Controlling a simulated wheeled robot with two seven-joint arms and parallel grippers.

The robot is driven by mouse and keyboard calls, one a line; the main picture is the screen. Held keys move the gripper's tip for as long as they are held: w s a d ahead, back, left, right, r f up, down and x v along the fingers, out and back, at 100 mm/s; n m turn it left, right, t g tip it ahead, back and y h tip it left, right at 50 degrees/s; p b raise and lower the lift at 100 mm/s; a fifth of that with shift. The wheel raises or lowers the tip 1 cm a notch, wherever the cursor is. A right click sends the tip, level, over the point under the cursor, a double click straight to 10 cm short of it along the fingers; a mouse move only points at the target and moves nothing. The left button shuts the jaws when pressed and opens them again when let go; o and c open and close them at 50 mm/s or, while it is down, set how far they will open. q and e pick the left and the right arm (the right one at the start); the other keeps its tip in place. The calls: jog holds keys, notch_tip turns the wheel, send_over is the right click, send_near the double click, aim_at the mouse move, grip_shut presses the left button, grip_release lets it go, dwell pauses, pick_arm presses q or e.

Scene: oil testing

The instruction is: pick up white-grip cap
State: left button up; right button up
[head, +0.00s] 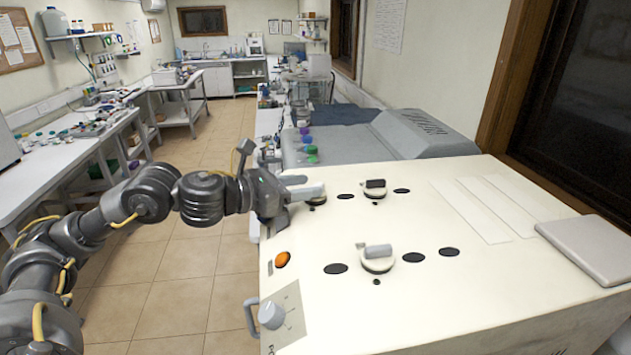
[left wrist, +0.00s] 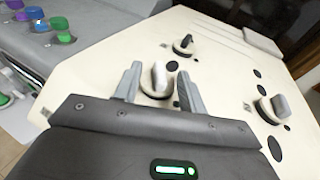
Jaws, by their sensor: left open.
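A round cap with a white grip (left wrist: 158,80) sits on the cream machine top (head: 445,290). In the left wrist view it lies between the two fingers of my left gripper (left wrist: 161,75). The fingers are apart, with the grip standing upright between them. In the head view my left gripper (head: 304,187) is at the machine's far left part and partly hides this cap. A second cap with a light grey grip (head: 377,257) sits nearer; it also shows in the left wrist view (left wrist: 273,108). A third cap has a black grip (head: 375,187). My right gripper is not in view.
Several dark round openings (head: 336,268) lie beside the caps. An orange button (head: 282,259) and a grey knob (head: 271,315) are at the left edge. A flat grey panel (head: 590,248) lies at the right.

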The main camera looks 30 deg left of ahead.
pick_arm(q)
jog(key=shift+x, duration=0.95)
jog(key=shift+s+f, duration=0.1)
jog(key=shift+a, duration=0.1)
jog(key=shift+c, duration=0.3)
jog(key=shift+s, duration=0.1)
jog(key=shift+c, duration=1.2)
grip_shut()
jog(key=shift+r, duration=0.2)
